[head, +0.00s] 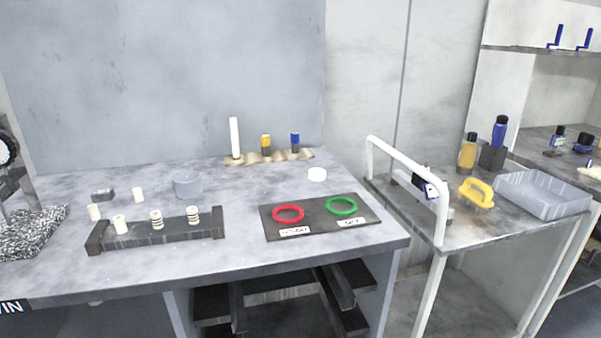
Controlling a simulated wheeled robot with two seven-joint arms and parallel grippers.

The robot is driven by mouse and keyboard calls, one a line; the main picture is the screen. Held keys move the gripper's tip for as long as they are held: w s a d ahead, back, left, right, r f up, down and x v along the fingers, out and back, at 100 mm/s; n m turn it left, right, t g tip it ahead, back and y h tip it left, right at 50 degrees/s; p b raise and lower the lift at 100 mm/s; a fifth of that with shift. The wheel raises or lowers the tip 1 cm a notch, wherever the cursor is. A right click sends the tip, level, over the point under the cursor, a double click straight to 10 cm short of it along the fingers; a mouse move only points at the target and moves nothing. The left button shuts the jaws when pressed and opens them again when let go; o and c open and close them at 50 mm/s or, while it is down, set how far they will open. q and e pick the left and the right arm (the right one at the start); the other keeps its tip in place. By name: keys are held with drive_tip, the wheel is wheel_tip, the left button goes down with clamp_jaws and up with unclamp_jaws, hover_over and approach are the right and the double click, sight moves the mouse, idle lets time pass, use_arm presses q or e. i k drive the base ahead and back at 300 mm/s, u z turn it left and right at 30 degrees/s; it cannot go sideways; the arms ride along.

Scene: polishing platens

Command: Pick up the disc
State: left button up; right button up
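A small white disc (317,174) lies flat on the grey table (240,250), behind the dark mat (322,216). A wider grey round block (186,183) stands on the table further left. The mat carries a red ring (288,214) on its left and a green ring (341,205) on its right, each with a white label in front. Neither of my grippers is in view.
A dark rack (160,235) with several pale cylinders stands at the front left. A wavy tan holder (270,157) with a white stick and small bottles stands at the back. A cart (470,238) with a raised white handle (408,180) adjoins the table's right.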

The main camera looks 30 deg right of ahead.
sight(317, 174)
drive_tip(key=u, duration=2.7)
drive_tip(key=k, duration=2.1)
drive_tip(key=z, duration=1.45)
